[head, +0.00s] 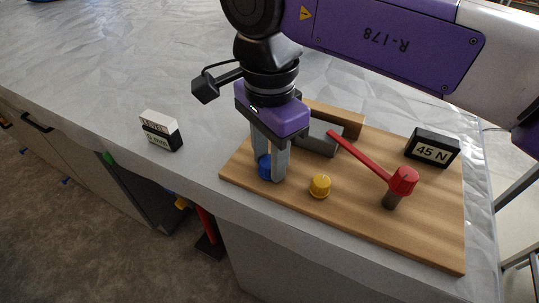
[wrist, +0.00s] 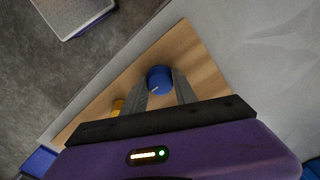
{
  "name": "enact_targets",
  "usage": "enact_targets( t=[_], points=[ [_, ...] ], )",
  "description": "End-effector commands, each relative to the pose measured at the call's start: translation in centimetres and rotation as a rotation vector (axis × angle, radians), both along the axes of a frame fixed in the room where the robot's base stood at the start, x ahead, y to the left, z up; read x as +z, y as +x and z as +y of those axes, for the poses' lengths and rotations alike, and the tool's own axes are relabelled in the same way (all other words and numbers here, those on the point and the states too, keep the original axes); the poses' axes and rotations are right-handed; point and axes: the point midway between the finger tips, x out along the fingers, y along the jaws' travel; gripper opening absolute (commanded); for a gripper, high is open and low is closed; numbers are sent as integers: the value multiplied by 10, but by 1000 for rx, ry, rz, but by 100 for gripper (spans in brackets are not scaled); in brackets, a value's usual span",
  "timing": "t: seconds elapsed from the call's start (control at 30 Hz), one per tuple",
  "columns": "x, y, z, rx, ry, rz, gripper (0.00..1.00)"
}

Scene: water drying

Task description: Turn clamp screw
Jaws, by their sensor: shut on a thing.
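A blue round knob (head: 264,168) stands on the wooden board (head: 350,228) near its left front edge. My gripper (head: 270,172) points down over it, with one finger on each side of the knob, shut on it. In the wrist view the blue knob (wrist: 159,79) shows a short white mark on its top, and the gripper (wrist: 162,92) fingers reach to its sides. A yellow knob (head: 320,186) stands to the right of the gripper. Which part is the clamp screw is not labelled.
A grey block (head: 318,139) and a wooden block (head: 335,119) sit behind the gripper. A black "45 N" display (head: 432,148) stands at the board's right back. A small timer-like box (head: 161,131) stands on the counter (head: 120,70) to the left. The counter beyond is clear.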

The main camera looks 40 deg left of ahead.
Motion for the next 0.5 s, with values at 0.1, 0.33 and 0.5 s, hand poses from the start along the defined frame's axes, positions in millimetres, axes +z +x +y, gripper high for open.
enact_targets(
  t=[0.1,0.33,0.5],
  points=[
    [1,0,0,-39,-1,0,0],
    [1,0,0,-191,-2,1,0],
    [1,1,0,-347,-2,-1,0]
  ],
)
